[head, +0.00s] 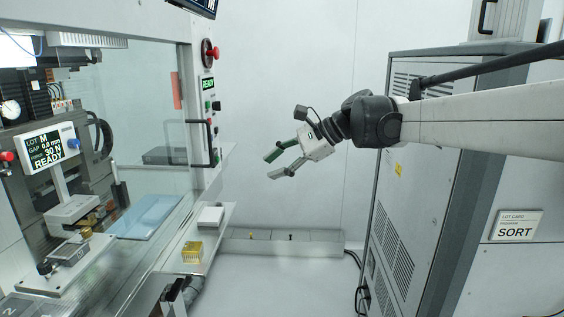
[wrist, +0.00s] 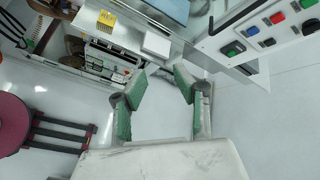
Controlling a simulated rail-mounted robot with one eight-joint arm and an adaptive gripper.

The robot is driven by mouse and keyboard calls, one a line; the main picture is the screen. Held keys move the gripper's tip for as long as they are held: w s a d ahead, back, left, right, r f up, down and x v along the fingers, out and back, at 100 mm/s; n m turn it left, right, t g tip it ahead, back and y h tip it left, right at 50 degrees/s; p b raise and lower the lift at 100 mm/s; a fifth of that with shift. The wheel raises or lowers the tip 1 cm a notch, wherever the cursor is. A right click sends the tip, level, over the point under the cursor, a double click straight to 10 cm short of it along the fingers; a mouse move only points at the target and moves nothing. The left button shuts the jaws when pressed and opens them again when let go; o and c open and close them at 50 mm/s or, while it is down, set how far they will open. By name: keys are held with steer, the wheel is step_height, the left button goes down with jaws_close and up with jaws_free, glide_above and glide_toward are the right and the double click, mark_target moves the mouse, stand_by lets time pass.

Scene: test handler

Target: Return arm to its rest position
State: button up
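My gripper (head: 279,163) hangs in the middle of the head view at the end of my arm, which reaches in from the right. Its two green-padded fingers are spread apart with nothing between them. In the wrist view my gripper (wrist: 164,82) also shows open and empty, with pale floor visible between the fingers. It is in the open air, apart from the test machine (head: 202,60) on the left and the grey cabinet (head: 410,180) on the right.
A yellow block (head: 192,252) and a white box (head: 210,217) sit on the machine's front ledge. A low grey rail (head: 280,245) runs along the back wall. In the wrist view a dark red round stool (wrist: 12,124) stands at the left. Floor between machine and cabinet is clear.

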steer(key=s+d+f+n+t+h, duration=0.1)
steer(key=s+d+f+n+h, duration=0.2)
steer(key=s+d+f, duration=0.3)
steer(key=s+d+f+n+t+h+b, duration=0.1)
steer(key=s+d+f+n+h, duration=0.3)
steer(key=s, duration=1)
steer(key=s+d+f+n+t+h, duration=0.3)
steer(key=s+d+f+n, duration=0.1)
steer(key=s+d+f, duration=0.5)
steer(key=s+d, duration=0.2)
steer(key=shift+d+f+n+h+b, duration=0.25)
steer(key=shift+d+n+h+b, duration=0.05)
steer(key=shift+h+b, duration=0.1)
